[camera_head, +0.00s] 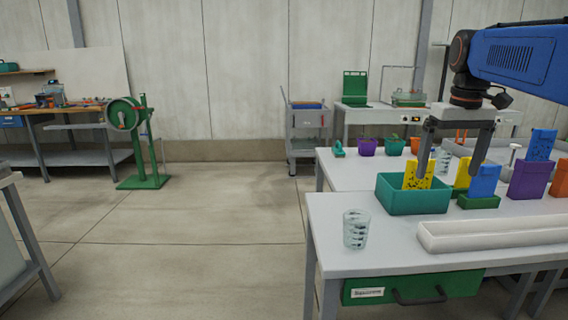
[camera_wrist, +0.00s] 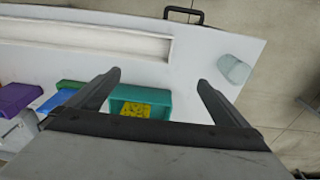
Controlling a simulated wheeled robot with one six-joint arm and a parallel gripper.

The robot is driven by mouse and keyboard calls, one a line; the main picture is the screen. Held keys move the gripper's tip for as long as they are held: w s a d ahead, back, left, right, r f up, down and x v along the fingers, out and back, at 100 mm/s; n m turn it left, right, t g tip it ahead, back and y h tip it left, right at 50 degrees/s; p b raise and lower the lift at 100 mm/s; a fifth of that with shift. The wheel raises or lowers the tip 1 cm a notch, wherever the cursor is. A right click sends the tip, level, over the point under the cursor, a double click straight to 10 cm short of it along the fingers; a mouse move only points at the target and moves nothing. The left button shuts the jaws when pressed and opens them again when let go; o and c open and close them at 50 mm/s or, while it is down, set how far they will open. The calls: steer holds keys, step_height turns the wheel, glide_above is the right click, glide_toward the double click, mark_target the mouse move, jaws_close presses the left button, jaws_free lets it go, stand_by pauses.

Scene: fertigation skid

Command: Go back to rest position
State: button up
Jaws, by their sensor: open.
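My gripper (camera_head: 450,150) is open and empty above the table, its two grey fingers pointing down. In the head view it overlaps the right side of a teal bin (camera_head: 412,200). A yellow speckled card (camera_head: 418,174) stands in that bin. In the wrist view my gripper (camera_wrist: 158,92) shows spread fingers, with the teal bin (camera_wrist: 160,103) and the yellow card (camera_wrist: 136,109) between and below them. I see nothing between the fingers. How high they are above the bin is hard to tell.
A clear cup (camera_head: 356,229) stands at the table's front left. A long white trough (camera_head: 490,232) lies along the front edge. Blue (camera_head: 484,181) and purple (camera_head: 529,179) pieces stand right of my gripper. A green reel stand (camera_head: 142,150) is at left. The floor between is clear.

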steer(key=s+a+f+t, duration=0.1)
steer(key=s+a+f, duration=0.4)
steer(key=s+f, duration=0.6)
steer(key=s+a+f+t, duration=0.2)
steer(key=s+a+f, duration=0.3)
steer(key=s+f, duration=0.7)
steer(key=shift+s+f+t, duration=0.2)
steer(key=shift+f+t, duration=0.1)
steer(key=shift+f, duration=0.65)
